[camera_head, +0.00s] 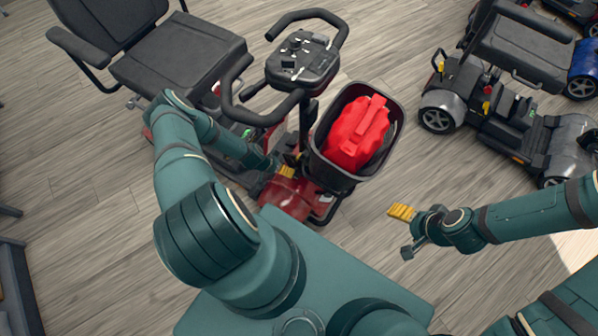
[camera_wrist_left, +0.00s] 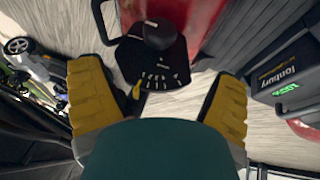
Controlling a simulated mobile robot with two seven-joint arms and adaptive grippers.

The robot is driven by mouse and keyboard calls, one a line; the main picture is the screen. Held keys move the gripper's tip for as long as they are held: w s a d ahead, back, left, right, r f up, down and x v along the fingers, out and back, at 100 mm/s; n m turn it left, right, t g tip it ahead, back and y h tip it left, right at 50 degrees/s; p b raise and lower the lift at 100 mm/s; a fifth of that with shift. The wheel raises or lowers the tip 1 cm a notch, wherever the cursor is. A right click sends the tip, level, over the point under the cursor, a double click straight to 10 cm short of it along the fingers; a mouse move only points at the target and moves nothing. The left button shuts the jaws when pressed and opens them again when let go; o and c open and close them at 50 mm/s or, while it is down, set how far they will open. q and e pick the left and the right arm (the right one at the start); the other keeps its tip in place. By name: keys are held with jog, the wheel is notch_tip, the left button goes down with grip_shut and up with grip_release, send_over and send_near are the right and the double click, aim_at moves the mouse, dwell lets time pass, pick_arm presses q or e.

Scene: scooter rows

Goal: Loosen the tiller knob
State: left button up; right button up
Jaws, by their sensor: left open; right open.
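A mobility scooter with a black tiller console (camera_head: 300,58) stands in front of me in the head view. In the left wrist view, a round black knob (camera_wrist_left: 159,33) sits on a black plate with white marks, at the upper middle. I cannot tell for sure that this is the tiller knob; it does not show clearly in the head view. My left gripper (camera_head: 284,172) is low by the tiller's base; its yellow fingers (camera_wrist_left: 160,85) are spread wide, with the knob ahead and nothing between them. My right gripper (camera_head: 403,231) is open and empty over the floor to the right.
The scooter's seat (camera_head: 178,62) is behind my left arm. Other scooters (camera_head: 515,115) stand at the right. Open floor (camera_head: 400,60) lies between them.

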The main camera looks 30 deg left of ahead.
pick_arm(q)
jog(key=b+x, duration=0.4)
jog(key=x, duration=0.9)
jog(key=shift+d+f, duration=0.1)
jog(key=c, duration=1.2)
